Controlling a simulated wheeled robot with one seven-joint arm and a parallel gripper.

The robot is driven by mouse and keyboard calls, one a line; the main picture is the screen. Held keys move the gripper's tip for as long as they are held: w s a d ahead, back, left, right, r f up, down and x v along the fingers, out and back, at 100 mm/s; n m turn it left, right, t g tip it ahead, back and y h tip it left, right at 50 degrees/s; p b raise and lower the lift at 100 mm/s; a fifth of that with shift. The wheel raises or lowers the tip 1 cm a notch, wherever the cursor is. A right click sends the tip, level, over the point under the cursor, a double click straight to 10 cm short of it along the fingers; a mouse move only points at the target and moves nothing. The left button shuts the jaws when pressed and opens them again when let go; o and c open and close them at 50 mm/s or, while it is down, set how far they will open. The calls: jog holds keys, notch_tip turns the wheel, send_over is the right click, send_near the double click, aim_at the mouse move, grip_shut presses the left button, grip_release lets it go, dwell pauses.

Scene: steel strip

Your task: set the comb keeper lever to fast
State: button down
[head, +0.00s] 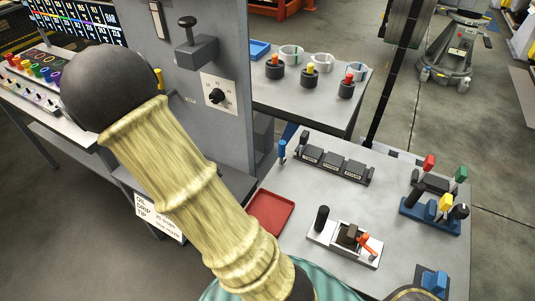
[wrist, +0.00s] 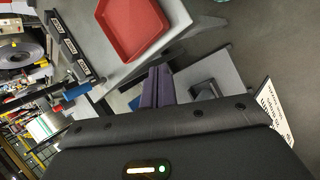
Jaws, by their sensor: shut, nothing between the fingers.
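No readable label tells which lever is the comb keeper. In the head view, a black rail of labelled blocks (head: 333,164) lies across the bench. A black-topped lever (head: 304,138) and a blue-handled lever (head: 282,150) stand at its left end. A white-based fixture (head: 345,243) nearer the front carries a black knob and an orange-red handle (head: 367,245). My gripper's purple fingers (wrist: 157,87) show in the wrist view, shut and empty, apart from the rail. The gripper is not seen in the head view.
A red tray (head: 270,212) lies on the bench's left side; it also shows in the wrist view (wrist: 132,28). A blue block with several coloured knobs (head: 430,215) stands at right. A grey cabinet (head: 215,140) rises behind my arm. Bare bench top (head: 385,200) lies between rail and fixtures.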

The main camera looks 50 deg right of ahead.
jog(key=w+d+m+g+h+b, duration=0.1)
jog(key=w+d+h+b, duration=0.2)
jog(key=w+d+h, duration=0.5)
jog(key=d+r+h, duration=0.1)
jog(key=h, duration=0.2)
jog(key=shift+w+g+h, duration=0.3)
jog(key=shift+g+h, duration=0.1)
jog(key=shift+d+f, duration=0.1)
jog(key=p, duration=0.2)
send_near(282, 155)
jog(key=w+d+r, duration=0.2)
jog(key=w+d, duration=0.2)
jog(key=d, duration=0.1)
jog(key=s+d, duration=0.2)
jog(key=s, duration=0.1)
jog(key=shift+s+p, duration=0.2)
jog(key=shift+p, duration=0.15)
jog(key=shift+a, duration=0.1)
